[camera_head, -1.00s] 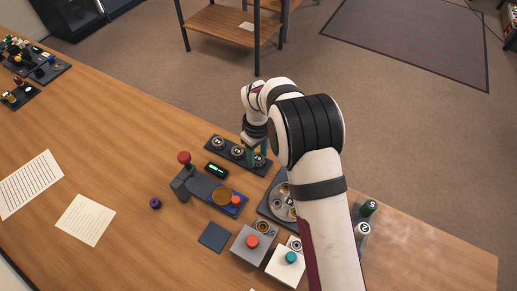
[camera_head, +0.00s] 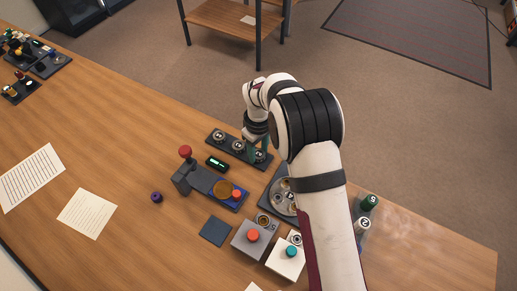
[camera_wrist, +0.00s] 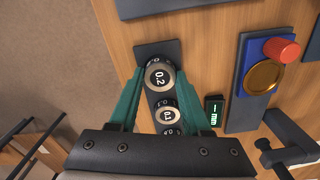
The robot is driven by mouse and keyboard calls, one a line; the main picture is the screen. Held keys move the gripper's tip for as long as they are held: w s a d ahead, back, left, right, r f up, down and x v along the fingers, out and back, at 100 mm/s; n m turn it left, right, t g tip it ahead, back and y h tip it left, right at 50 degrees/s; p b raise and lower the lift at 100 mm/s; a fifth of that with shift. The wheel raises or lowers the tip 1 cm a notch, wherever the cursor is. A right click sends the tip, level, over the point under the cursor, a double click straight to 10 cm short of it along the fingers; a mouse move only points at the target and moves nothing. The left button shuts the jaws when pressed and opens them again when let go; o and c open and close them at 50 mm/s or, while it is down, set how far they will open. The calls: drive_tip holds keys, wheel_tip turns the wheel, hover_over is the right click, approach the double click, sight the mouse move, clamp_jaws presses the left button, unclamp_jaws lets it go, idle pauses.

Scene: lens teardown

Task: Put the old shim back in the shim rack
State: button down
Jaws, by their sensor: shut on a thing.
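The shim rack (camera_head: 230,152) is a dark narrow bar on the wooden table, holding round dark shims with pale metal centres in a row. In the wrist view, my gripper (camera_wrist: 160,77) has its teal fingers on either side of the shim marked 0.2 (camera_wrist: 160,77) and is shut on it. This shim is at the end place of the rack (camera_wrist: 150,47); whether it is fully seated I cannot tell. A shim marked 0.1 (camera_wrist: 167,115) sits beside it, and another is partly hidden by my gripper body. In the head view my gripper (camera_head: 258,152) is at the rack's right end.
A small green display (camera_head: 217,163) stands beside the rack. A device with a red knob (camera_head: 185,152) and an amber disc is in front.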

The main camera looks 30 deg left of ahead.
sight(258, 153)
drive_tip(key=shift+f, duration=0.35)
unclamp_jaws()
idle(0.5)
drive_tip(key=shift+r, duration=3.5)
